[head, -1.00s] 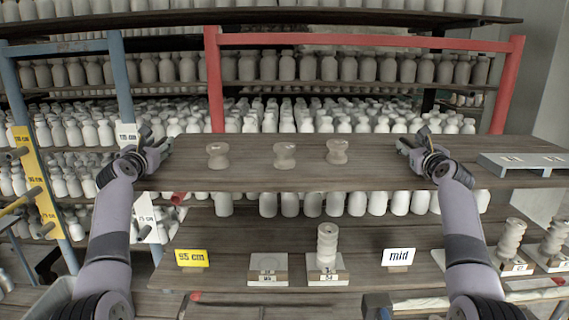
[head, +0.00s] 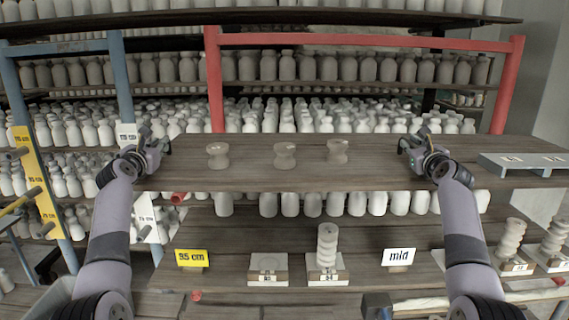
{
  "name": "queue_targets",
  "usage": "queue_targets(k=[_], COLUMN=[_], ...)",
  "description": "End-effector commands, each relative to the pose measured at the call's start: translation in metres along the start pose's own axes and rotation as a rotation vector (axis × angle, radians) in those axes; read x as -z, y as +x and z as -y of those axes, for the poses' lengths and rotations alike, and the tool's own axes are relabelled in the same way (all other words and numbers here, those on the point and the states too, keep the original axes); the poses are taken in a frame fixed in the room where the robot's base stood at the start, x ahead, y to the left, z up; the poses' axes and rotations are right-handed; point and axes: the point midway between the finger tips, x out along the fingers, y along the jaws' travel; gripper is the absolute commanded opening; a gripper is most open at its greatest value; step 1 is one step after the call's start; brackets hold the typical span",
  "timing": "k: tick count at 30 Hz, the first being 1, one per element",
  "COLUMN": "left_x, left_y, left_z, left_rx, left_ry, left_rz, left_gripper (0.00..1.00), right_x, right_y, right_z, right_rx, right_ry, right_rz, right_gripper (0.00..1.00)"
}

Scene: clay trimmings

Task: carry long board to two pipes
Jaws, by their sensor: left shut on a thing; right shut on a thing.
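The long board (head: 310,178) is a dark brown wooden plank that spans most of the head view and looks about level. Three beige spool-shaped clay pieces stand upright on it: one at left (head: 217,156), one in the middle (head: 285,156), one at right (head: 337,152). My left gripper (head: 163,147) is shut on the board's left part. My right gripper (head: 404,146) is shut on its right part. Short grey pipes, upper (head: 18,153) and lower (head: 33,192), stick out by a yellow-labelled upright at far left. I cannot tell which two pipes are meant.
Behind are racks of white bottles, with a blue post (head: 121,90) and a red frame (head: 215,80). Below is a worktable (head: 225,243) with a yellow "95 cm" sign (head: 191,258), a "mid" sign (head: 398,257) and stacked clay pieces (head: 327,245). A grey labelled plate (head: 525,160) is at right.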

Motion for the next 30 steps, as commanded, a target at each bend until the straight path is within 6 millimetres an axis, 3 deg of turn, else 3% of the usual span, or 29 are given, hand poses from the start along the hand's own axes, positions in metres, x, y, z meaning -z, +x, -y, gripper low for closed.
queue_targets(k=[16, 30], left_x=[0.001, -0.023], left_y=[0.000, 0.000], left_z=[0.001, -0.005], left_rx=[0.001, -0.002], left_ry=[-0.001, -0.001], left_rz=[-0.001, 0.007], left_gripper=[0.00, 0.00], right_x=[0.000, -0.023], right_y=[0.000, 0.000], right_z=[0.000, 0.005], right_rx=[0.000, 0.003], right_ry=[0.001, 0.001], right_rz=[0.000, 0.008], right_gripper=[0.00, 0.00])
